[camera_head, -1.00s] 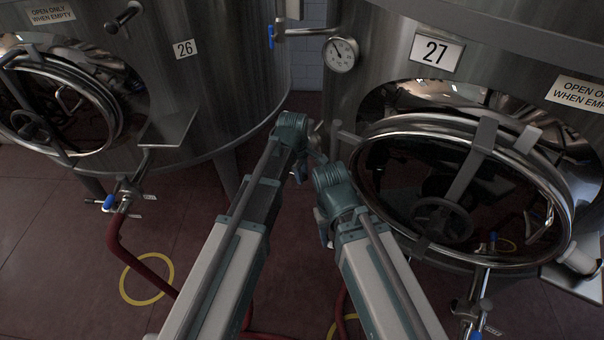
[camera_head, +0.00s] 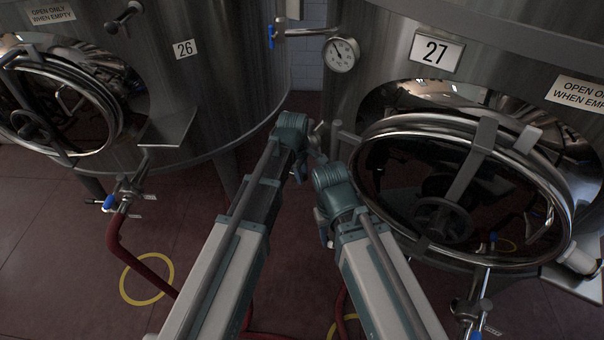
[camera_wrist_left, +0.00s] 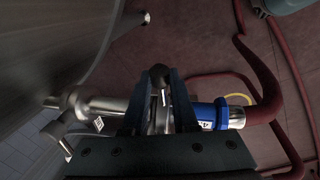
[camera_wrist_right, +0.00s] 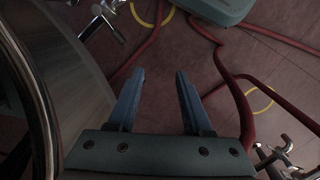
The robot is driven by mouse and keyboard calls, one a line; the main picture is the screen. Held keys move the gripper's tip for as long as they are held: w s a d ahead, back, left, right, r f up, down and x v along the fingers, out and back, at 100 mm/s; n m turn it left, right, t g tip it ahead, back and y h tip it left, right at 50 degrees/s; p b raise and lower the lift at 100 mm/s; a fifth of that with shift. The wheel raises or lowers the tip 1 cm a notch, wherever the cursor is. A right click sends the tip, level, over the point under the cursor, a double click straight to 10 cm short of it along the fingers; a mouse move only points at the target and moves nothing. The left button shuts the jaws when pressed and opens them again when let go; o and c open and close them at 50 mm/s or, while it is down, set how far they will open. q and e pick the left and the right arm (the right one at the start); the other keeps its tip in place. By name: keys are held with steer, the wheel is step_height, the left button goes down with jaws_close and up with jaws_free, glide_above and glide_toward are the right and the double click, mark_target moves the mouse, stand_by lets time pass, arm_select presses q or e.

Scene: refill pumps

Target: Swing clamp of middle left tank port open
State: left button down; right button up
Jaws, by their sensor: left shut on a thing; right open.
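In the left wrist view, a steel tank port (camera_wrist_left: 105,106) comes out of the tank wall on the left. It meets a hose end with a blue collar (camera_wrist_left: 226,114) on the right. The clamp (camera_wrist_left: 159,94) sits at the joint, between the two fingers of my left gripper (camera_wrist_left: 160,82). A dark round end sticks up between the fingertips. My left gripper is shut on the clamp, but the fingers hide much of it, so I cannot tell how far it is swung. My right gripper (camera_wrist_right: 160,76) is open and empty above the floor in the right wrist view.
Tank 26 (camera_head: 225,85) stands at the left and tank 27 (camera_head: 385,22) at the right, its round hatch (camera_head: 560,190) beside my right arm. A dial gauge (camera_head: 341,53) is on tank 27. Red hoses (camera_wrist_right: 237,88) lie on the floor. A valve (camera_wrist_right: 103,20) sticks out near the right gripper.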

arm_select(q)
steer(key=shift+r, duration=0.1)
steer(key=shift+w+a+r+g+h+p, duration=0.15)
steer(key=shift+r+h+p, duration=0.1)
steer(key=shift+r+p, duration=0.15)
steer(key=shift+w+a+r+g+h+p, duration=0.15)
steer(key=shift+r+h+p, duration=0.1)
steer(key=shift+r+p, duration=0.15)
steer(key=r+h+p, duration=0.1)
steer(key=w+a+r+g+h, duration=0.1)
steer(key=shift+a+r+h+p, duration=0.3)
steer(key=shift+r+p, duration=0.1)
steer(key=shift+w+a+r+n+g+h, duration=0.15)
steer(key=shift+w+a+r+g+h, duration=0.1)
steer(key=shift+a+r+g+h, duration=0.3)
steer(key=shift+w+a+r+n+g+h, duration=0.15)
steer(key=shift+w+a+r+g+h, duration=0.15)
steer(key=shift+a+r+h, duration=0.35)
steer(key=shift+d+r, duration=0.1)
steer(key=shift+r, duration=0.05)
